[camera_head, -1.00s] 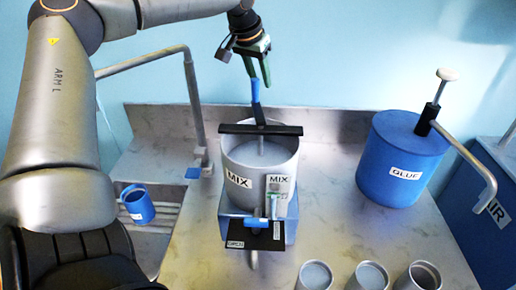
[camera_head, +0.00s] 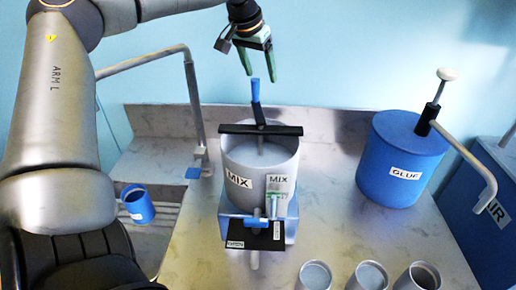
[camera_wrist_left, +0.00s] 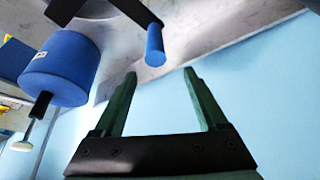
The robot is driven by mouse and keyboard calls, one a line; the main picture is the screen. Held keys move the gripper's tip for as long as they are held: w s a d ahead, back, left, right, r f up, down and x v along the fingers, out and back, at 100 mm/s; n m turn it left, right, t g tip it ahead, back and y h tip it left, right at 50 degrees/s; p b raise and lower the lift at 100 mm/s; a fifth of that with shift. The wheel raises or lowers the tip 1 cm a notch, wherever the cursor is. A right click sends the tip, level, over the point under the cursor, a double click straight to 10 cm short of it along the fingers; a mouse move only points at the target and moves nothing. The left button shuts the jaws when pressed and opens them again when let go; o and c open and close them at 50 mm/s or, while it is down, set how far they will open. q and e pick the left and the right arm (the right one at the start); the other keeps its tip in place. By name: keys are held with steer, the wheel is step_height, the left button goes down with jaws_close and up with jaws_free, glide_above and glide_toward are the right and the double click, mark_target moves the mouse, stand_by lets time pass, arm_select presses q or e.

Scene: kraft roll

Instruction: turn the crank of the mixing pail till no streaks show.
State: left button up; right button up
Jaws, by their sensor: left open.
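The grey mixing pail (camera_head: 240,165), labelled MIX, stands on a blue base (camera_head: 289,228) on the metal counter. A black bar (camera_head: 285,131) crosses its top, and the crank's blue handle (camera_head: 256,90) stands up from it. My left gripper (camera_head: 261,73) is open and empty, just above the handle and apart from it. In the left wrist view the green fingers (camera_wrist_left: 160,78) are spread, and the blue handle (camera_wrist_left: 155,45) is beyond the tips. A small MIX panel (camera_head: 279,188) is on the pail's front. The pail's contents look grey; streaks cannot be made out. My right gripper is not in view.
A blue GLUE pail (camera_head: 400,160) with a pump and bent spout stands right. Several grey cups (camera_head: 370,276) line the front edge. A blue mug (camera_head: 138,204) and a tap (camera_head: 192,95) are left. A blue AIR box (camera_head: 490,215) is far right. Counter right of the mixing pail is clear.

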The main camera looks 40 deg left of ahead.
arm_select(q)
step_height(320, 180, up, 7)
stand_by(0.6)
stand_by(0.5)
